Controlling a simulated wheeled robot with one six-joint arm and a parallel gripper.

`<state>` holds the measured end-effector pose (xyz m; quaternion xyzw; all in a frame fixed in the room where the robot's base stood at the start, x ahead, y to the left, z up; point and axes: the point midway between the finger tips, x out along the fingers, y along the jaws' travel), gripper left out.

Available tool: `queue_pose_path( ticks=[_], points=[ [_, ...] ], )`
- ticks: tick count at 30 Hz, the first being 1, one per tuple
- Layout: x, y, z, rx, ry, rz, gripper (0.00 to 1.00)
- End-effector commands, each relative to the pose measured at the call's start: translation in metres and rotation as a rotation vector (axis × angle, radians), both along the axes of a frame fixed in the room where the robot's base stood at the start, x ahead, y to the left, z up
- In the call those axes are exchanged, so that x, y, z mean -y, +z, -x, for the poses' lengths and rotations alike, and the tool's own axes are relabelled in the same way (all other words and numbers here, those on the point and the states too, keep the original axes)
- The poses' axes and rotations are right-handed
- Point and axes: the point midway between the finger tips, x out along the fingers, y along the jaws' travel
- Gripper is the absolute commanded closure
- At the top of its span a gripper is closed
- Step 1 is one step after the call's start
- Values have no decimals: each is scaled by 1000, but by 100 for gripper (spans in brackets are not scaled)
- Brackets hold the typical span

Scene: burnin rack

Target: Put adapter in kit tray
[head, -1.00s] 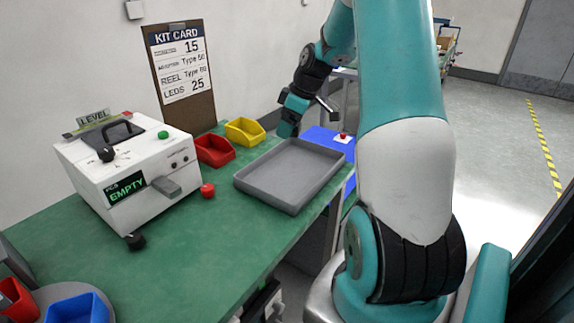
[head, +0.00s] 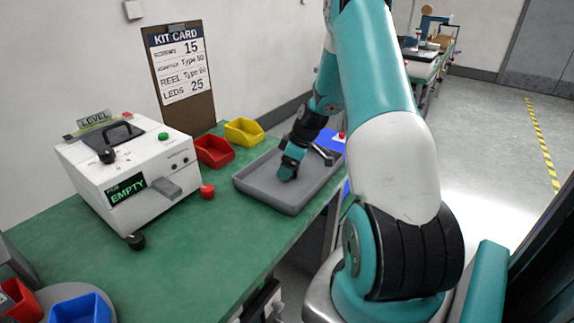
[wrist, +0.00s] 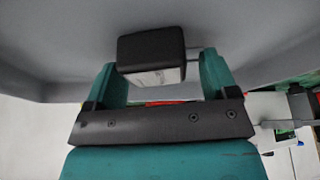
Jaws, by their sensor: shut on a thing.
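My gripper (head: 286,172) is over the grey kit tray (head: 262,192), with its fingers reaching down inside the tray's walls. In the wrist view my gripper (wrist: 163,75) is shut on the adapter (wrist: 152,52), a black block with a pale label on one face. The grey tray surface (wrist: 60,45) fills the background behind it. In the head view the adapter is hidden by my gripper. I cannot tell whether the adapter touches the tray floor.
A red bin (head: 214,152) and a yellow bin (head: 244,131) stand behind the tray. A white machine (head: 130,170) reading EMPTY is to the left, with a red button (head: 207,190) beside it.

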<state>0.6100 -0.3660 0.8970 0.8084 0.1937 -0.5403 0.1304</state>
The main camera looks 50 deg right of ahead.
Motion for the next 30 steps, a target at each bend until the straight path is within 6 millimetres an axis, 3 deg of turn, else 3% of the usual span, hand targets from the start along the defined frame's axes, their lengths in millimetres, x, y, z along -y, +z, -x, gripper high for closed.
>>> queue_pose_path(
  ticks=[3, 4, 6, 7, 17, 30],
  points=[
    [0, -3, 0, 0, 0, 0, 46],
    [0, -3, 0, 0, 0, 0, 18],
    [0, -2, 0, 0, 0, 0, 2],
    [0, -2, 0, 0, 0, -1, 0],
    [2, 7, 2, 2, -2, 2, 0],
    [17, 89, 33, 2, -2, 2, 0]
  ],
)
